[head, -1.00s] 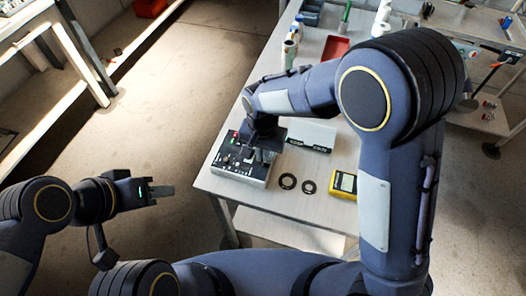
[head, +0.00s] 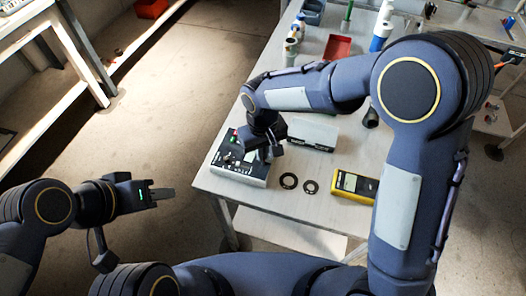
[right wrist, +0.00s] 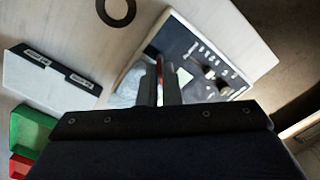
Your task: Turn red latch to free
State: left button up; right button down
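The control box (head: 230,173), pale with a dark top panel, sits at the table's left front corner. It also shows in the right wrist view (right wrist: 188,40), with knobs and a pale square on its panel. The red latch (right wrist: 160,66) shows as a thin red strip between my right fingers; its lower part is hidden. My right gripper (right wrist: 160,82) is over the panel with its fingers close together on either side of the red strip. It also shows in the head view (head: 270,150). My left gripper (head: 163,194) is away from the table, over the floor; its finger gap is unclear.
A red tray (head: 338,47) and bottles are further back.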

jog(key=n, duration=0.4)
jog(key=shift+n+b, duration=0.3)
jog(key=shift+n, duration=0.1)
jog(key=n, duration=0.4)
jog(key=shift+s+a+n, duration=0.1)
jog(key=shift+n, duration=0.2)
jog(key=c, duration=1.6)
grip_release()
notch_tip(320, 180, up, 8)
jog(key=shift+f+b, duration=0.1)
jog(key=shift+b, duration=0.2)
